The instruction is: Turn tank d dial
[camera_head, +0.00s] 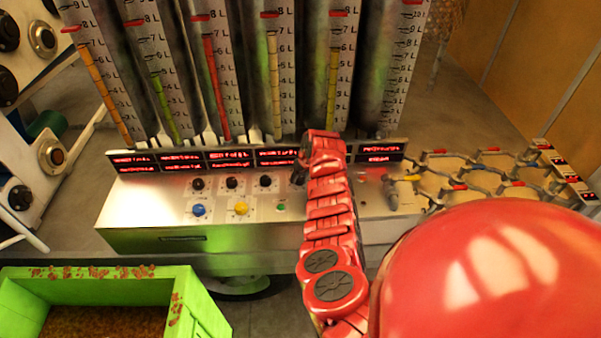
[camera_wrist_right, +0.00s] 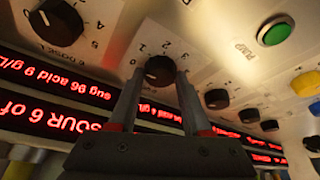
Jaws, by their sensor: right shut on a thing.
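A black dial (camera_wrist_right: 160,71) with a white pointer mark sits on a numbered scale in the right wrist view. My right gripper (camera_wrist_right: 160,78) is shut on it, one finger on each side. In the head view my red right arm reaches down to the console (camera_head: 130,212), and its dark gripper (camera_head: 303,158) is partly hidden at the panel. The arm hides most of the held dial there. The tank label beside it is too unclear to read. My left gripper is out of view.
Other black dials (camera_head: 232,183) stand in the row, above blue (camera_head: 198,210), yellow (camera_head: 240,208) and green (camera_head: 281,207) buttons. Red displays (camera_head: 228,159) and graduated tanks (camera_head: 275,85) rise behind. A green crate (camera_head: 195,305) stands at front left.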

